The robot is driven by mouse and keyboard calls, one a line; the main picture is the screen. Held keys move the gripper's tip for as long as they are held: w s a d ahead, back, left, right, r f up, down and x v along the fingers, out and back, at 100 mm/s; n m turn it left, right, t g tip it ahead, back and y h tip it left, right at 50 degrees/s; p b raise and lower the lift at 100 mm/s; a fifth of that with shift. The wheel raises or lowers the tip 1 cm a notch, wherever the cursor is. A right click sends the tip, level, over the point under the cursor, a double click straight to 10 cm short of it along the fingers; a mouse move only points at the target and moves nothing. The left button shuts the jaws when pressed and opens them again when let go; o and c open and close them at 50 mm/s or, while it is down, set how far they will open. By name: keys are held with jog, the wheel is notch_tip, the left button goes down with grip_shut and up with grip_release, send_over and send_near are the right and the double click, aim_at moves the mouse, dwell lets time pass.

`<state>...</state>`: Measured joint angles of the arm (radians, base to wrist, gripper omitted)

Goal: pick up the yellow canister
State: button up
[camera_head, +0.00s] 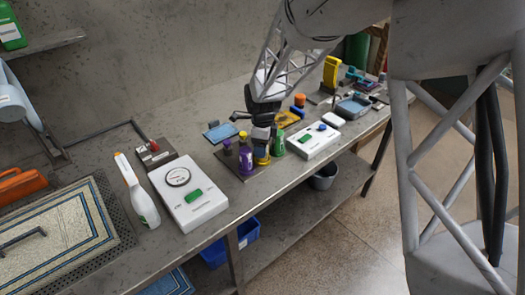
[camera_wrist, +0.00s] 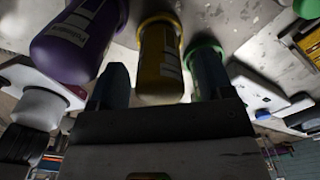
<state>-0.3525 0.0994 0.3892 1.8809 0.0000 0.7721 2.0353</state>
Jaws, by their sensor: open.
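The yellow canister (camera_head: 262,160) stands on a dark mat on the workbench, mostly hidden by my gripper (camera_head: 261,140) in the head view. In the wrist view, the yellow canister (camera_wrist: 160,62) with its pale label shows between the two fingers of my gripper (camera_wrist: 160,82). The gripper is open, with one finger on each side of the canister. I cannot tell whether either finger touches it. A purple canister (camera_wrist: 78,38) is on the left, and a green one (camera_wrist: 207,68) is close behind the right finger.
In the head view, the purple canister (camera_head: 246,158) and green canister (camera_head: 278,146) closely flank the yellow one. A white device (camera_head: 314,142) lies to the right, and a white scale (camera_head: 190,198) and spray bottle (camera_head: 138,192) to the left. The bench's front edge is near.

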jog(key=shift+f, duration=0.55)
jog(key=c, duration=1)
